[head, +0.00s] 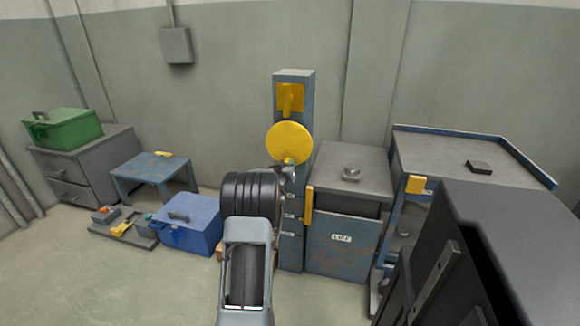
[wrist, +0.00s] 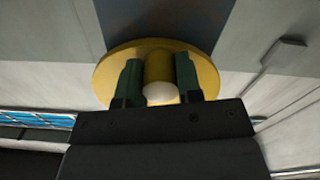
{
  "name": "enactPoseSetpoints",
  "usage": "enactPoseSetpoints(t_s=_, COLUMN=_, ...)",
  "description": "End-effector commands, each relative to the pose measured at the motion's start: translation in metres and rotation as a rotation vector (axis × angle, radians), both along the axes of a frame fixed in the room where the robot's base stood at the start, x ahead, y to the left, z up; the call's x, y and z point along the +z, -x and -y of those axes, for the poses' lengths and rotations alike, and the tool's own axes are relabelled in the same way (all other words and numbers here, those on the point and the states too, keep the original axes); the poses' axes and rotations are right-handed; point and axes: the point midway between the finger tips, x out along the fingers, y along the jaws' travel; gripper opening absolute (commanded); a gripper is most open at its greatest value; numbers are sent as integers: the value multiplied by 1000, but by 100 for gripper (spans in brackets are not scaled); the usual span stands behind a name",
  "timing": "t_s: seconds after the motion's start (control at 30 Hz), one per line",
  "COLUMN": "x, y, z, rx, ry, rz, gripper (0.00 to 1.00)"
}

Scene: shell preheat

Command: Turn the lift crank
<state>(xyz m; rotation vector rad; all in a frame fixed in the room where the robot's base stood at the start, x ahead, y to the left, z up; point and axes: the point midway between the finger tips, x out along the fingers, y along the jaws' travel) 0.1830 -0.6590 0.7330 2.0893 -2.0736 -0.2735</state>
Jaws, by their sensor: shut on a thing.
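The lift crank is a round yellow disc (head: 289,143) on the front of a blue-grey column (head: 294,78). A knob-like yellow handle with a pale end (wrist: 160,92) sticks out from the disc in the wrist view. My gripper (wrist: 160,82) has its two dark green fingers on either side of this handle, shut on it. In the head view my gripper (head: 289,172) is at the lower edge of the disc, with my arm coming up from below. My wrist hides part of the column.
A grey cabinet (head: 347,163) with a blue door stands right of the column, and a blue-edged bench (head: 447,150) beyond it. A blue box (head: 189,232), small table (head: 155,168) and green box (head: 62,128) are left. A dark cabinet (head: 500,240) fills the near right. Floor is open at the front left.

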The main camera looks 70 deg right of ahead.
Motion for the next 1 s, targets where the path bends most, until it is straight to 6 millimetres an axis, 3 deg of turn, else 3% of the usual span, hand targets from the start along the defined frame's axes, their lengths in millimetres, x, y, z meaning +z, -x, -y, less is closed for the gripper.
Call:
enactPoseSetpoints(t_s=0.3, x=1, y=1, z=0, rx=-1, ry=2, rz=1, gripper=0)
enactPoseSetpoints(t_s=0.33, x=1, y=1, z=0, rx=-1, ry=2, rz=1, gripper=36)
enactPoseSetpoints(t_s=0.57, x=1, y=0, z=0, rx=-1, ry=1, rz=0, gripper=58)
enactPoseSetpoints(t_s=0.87, x=1, y=1, z=-2, rx=-1, ry=0, rz=0, gripper=58)
enactPoseSetpoints(t_s=1.0, x=2, y=0, z=-15, rx=0, ry=0, rz=-1, gripper=58)
